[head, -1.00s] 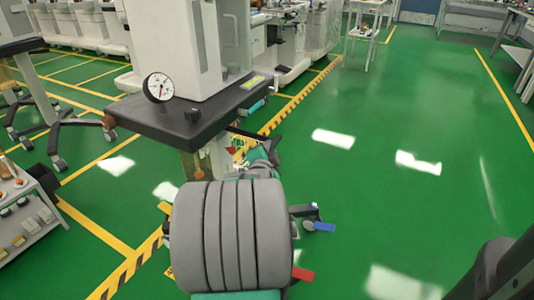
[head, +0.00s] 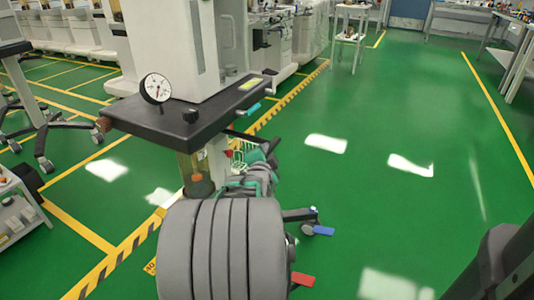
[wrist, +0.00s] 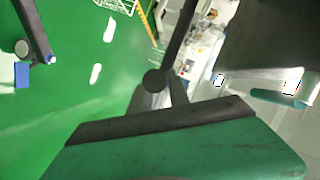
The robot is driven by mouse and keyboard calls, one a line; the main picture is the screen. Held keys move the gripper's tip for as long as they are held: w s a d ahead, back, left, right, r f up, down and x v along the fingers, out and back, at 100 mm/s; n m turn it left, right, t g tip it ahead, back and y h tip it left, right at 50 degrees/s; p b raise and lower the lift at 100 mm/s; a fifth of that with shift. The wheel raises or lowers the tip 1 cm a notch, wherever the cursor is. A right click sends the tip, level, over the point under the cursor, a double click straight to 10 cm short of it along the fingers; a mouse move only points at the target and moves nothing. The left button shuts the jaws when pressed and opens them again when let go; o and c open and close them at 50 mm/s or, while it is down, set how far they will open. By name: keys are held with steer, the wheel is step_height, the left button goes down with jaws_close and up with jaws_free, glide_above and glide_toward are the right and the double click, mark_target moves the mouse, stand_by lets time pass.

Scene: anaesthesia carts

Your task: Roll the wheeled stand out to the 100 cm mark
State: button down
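The wheeled stand (head: 165,122) has a dark top with a round gauge and knob, and a tall white unit above. Its base is partly hidden behind my arm; a blue pedal (head: 322,230) and a red pedal (head: 303,279) show low on its right. A dark handle bar (head: 243,134) sticks out at its near right side. My gripper (wrist: 158,88) is at this bar; in the wrist view its grey fingers close around the bar's round end (wrist: 154,79). In the head view my arm largely hides the fingers. I cannot make out a readable 100 cm mark.
A yellow-black striped floor line (head: 290,97) runs past the stand. Wheeled furniture (head: 28,100) and a shelf trolley (head: 18,212) are at left. A white trolley (head: 349,38) stands far back. Green floor at right is clear.

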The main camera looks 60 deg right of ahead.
steer(key=c, duration=1.4)
jaws_free()
steer(key=shift+s+a+f, duration=0.15)
steer(key=shift+f, duration=0.6)
steer(key=shift+c, duration=0.2)
steer(key=shift+o, duration=0.8)
steer(key=shift+r, duration=0.25)
steer(key=shift+r, duration=0.1)
steer(key=p+v, duration=0.2)
steer(key=v, duration=0.5)
steer(key=shift+s+a, duration=0.15)
steer(key=shift+a, duration=0.1)
